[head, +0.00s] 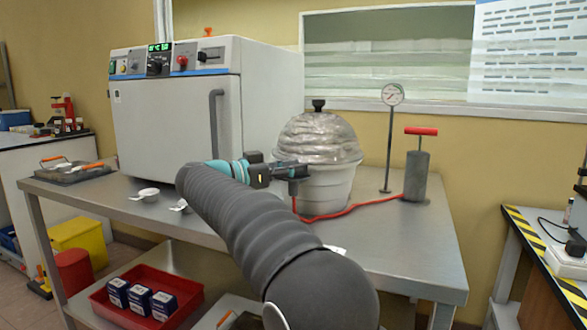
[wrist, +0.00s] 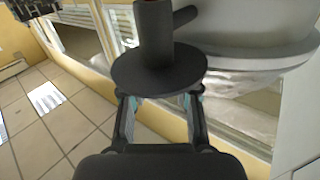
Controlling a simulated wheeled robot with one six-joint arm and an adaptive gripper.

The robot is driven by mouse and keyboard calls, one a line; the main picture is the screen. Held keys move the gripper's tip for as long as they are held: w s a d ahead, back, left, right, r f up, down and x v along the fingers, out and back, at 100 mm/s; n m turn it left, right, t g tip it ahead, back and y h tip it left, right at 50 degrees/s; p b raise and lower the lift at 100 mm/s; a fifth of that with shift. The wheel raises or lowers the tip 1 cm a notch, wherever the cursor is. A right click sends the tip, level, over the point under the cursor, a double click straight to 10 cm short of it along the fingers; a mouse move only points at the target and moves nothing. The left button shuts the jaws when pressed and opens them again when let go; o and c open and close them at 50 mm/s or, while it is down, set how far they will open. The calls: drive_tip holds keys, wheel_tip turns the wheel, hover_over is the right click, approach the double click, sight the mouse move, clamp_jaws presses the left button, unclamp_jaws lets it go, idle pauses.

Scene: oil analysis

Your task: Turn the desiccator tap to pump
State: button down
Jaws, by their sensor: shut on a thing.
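The desiccator (head: 325,185) stands on the steel bench, with a pale grey body and a silvery domed lid with a black knob. In the wrist view its pale body (wrist: 262,30) fills the upper right. The dark tap (head: 297,186) sticks out from the desiccator's left side; the wrist view shows its round disc (wrist: 160,68), upright stem and small side spout. My gripper (head: 278,172) reaches the tap from the left. In the wrist view the fingers (wrist: 160,100) are closed around the tap, partly hidden under the disc. I cannot read the tap's setting.
A red hose (head: 350,209) runs from the tap area to the hand pump (head: 416,176) with a red handle. A gauge on a stand (head: 389,140) is beside the pump. A white oven (head: 200,105) stands behind my arm.

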drive_tip(key=shift+m+g+h, duration=0.4)
drive_tip(key=shift+m+g, duration=0.1)
drive_tip(key=shift+g, duration=0.2)
drive_tip(key=c, duration=1.1)
unclamp_jaws()
drive_tip(key=shift+c, duration=0.2)
drive_tip(key=v, duration=1.2)
